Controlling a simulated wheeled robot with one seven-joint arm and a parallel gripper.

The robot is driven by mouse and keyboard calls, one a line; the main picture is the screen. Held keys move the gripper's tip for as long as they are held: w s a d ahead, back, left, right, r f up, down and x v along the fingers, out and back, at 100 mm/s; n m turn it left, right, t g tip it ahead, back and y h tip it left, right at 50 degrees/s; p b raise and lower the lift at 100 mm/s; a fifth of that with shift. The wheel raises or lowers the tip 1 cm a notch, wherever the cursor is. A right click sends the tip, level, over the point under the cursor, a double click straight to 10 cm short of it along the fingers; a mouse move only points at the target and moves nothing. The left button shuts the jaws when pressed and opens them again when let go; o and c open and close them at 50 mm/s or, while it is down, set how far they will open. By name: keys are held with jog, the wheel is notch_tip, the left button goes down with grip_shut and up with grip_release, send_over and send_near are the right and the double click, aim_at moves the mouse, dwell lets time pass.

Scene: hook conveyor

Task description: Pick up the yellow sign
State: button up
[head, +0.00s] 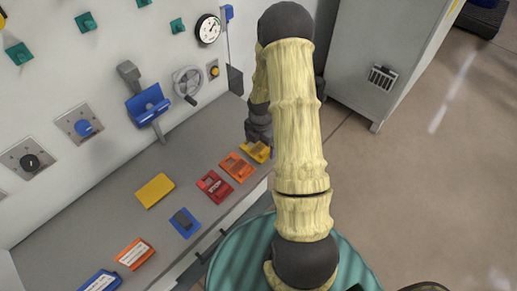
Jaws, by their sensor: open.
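A flat, plain yellow plate (155,190) lies on the grey bench top (95,226), left of the middle of the picture. A second, smaller yellow piece (258,152) with a darker part on it lies at the right end of the bench row. I cannot tell for sure which of the two is the sign. My gripper (258,140) is dark and points down right above the smaller yellow piece. It is open, but its fingers are small and partly hidden, and I cannot tell whether they touch or surround the piece.
An orange piece (236,166), a red piece (214,186), a blue piece (185,222) and an orange-and-white sign (135,254) lie along the bench. A wall panel with a handwheel (188,82) and blue lever (148,104) stands behind. A grey cabinet (370,50) stands right.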

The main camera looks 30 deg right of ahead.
notch_tip(320, 180, down, 2)
jog(key=shift+f, duration=0.1)
jog(key=shift+s, duration=0.15)
jog(key=c, duration=1.2)
jog(key=shift+o, duration=0.2)
jog(key=shift+r, duration=0.2)
notch_tip(320, 180, up, 10)
jog(key=shift+b, duration=0.4)
